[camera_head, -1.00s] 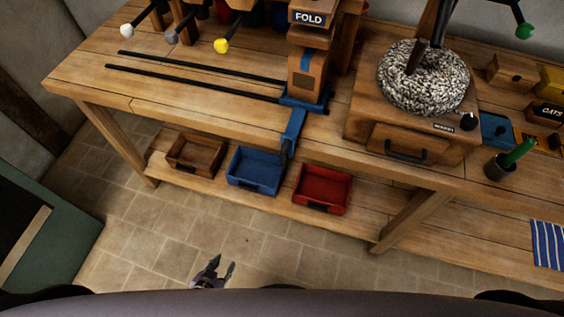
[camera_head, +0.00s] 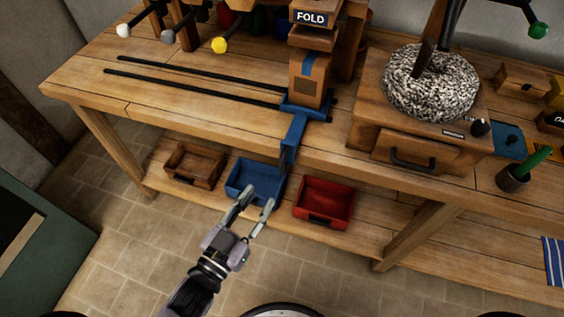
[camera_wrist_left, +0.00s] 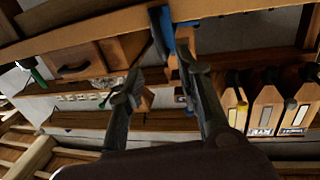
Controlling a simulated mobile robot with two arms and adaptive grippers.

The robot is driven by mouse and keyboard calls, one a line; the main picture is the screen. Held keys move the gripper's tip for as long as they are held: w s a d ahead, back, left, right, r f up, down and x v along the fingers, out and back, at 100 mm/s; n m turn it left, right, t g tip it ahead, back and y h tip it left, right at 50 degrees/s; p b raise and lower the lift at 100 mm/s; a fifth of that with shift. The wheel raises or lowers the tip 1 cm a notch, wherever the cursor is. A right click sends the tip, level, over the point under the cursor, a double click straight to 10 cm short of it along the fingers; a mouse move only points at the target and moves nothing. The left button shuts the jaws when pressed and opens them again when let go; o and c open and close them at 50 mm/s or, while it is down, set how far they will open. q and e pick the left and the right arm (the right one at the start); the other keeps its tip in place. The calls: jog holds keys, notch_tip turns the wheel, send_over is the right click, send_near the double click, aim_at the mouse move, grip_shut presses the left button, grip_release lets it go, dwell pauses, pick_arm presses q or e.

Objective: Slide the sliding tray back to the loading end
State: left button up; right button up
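The blue sliding tray (camera_head: 318,108) sits at the right end of two dark rails on the bench. Its blue handle (camera_head: 291,140) reaches over the bench's front edge and hangs down. A wooden box with a blue stripe (camera_head: 309,80) stands on the tray, under the FOLD sign. My left gripper (camera_head: 257,197) is open and empty, in front of the bench and below the handle, apart from it. In the left wrist view, the open fingers (camera_wrist_left: 160,78) point towards a blue part (camera_wrist_left: 184,38), likely the handle. My right gripper is not in view.
Brown (camera_head: 194,165), blue (camera_head: 246,180) and red (camera_head: 324,203) bins stand on the lower shelf, close to my left gripper. A wooden mill with a round stone (camera_head: 430,85) stands right of the tray. The rails (camera_head: 190,84) left of the tray are clear.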

aim_at(281, 167)
pick_arm(q)
jog(key=p+x, duration=0.1)
jog(key=x, duration=1)
jog(key=shift+w+d+f, duration=0.1)
jog(key=shift+w, duration=0.15)
grip_shut()
dwell(0.3)
